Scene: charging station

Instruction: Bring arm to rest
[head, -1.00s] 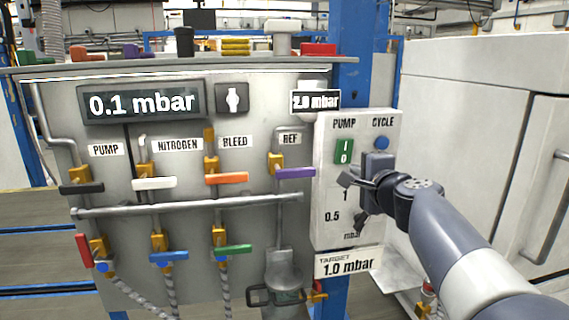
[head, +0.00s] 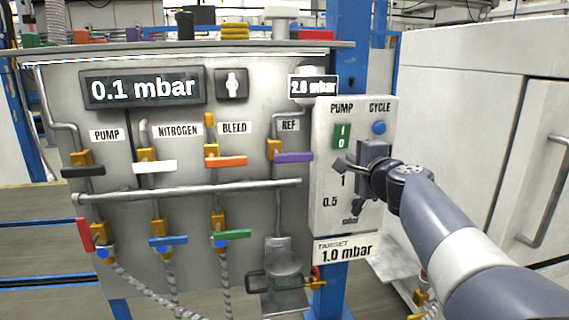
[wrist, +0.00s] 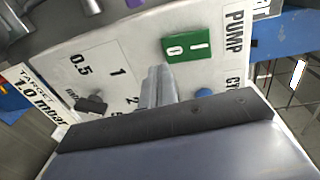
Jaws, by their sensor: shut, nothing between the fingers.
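My gripper (head: 368,166) is in front of the white control box (head: 328,110) at the right of the panel in the head view. In the wrist view its grey fingers (wrist: 158,88) are together with nothing between them, pointing at the box face below the green switch (wrist: 186,46). A gap to the box is hard to judge. My arm reaches in from the lower right. The blue CYCLE button (head: 379,127) is just above the gripper. The dark knob (wrist: 92,104) on the mbar scale shows to the left of the fingers in the wrist view.
The grey panel (head: 200,65) with coloured valve handles stands left of my gripper; its large display (head: 143,88) reads 0.1 mbar. A target sign (head: 346,249) reads 1.0 mbar. A large white cabinet (head: 460,110) with a handle stands close on the right.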

